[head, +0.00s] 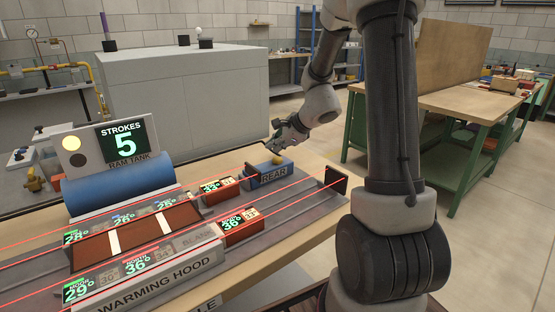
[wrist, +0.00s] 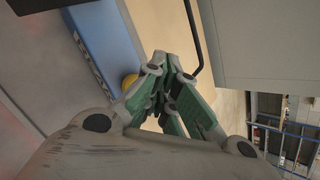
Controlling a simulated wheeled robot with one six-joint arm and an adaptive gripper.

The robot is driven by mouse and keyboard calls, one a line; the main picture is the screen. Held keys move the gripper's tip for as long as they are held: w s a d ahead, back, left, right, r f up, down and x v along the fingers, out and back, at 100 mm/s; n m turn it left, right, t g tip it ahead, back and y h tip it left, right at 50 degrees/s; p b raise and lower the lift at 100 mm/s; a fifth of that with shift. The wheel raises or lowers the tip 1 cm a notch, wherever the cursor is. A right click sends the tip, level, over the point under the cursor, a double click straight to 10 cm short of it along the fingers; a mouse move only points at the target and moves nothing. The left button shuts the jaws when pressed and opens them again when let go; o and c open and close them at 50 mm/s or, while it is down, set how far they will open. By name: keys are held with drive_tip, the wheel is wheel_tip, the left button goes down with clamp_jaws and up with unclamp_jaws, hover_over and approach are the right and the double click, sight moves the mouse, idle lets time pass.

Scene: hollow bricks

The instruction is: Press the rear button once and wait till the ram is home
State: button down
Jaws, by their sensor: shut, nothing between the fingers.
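The rear button is a yellow dome (head: 277,160) on top of a blue box marked REAR (head: 268,174) at the bench's far end. In the wrist view the button (wrist: 130,80) shows partly behind my fingers, beside the blue box (wrist: 104,48). My gripper (head: 274,142) is shut and empty, just above the button; a small gap seems to show. The blue ram tank (head: 120,186) lies behind the track. I cannot make out the ram.
Bricks with green number displays, such as one reading 36 (head: 238,228), stand along the track between red beams. The warming hood (head: 150,275) is in front. A large grey cabinet (head: 185,95) stands behind. A green workbench (head: 450,110) is at right, with open floor between.

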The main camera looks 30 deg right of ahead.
sight(275, 159)
drive_tip(key=shift+r, duration=2.15)
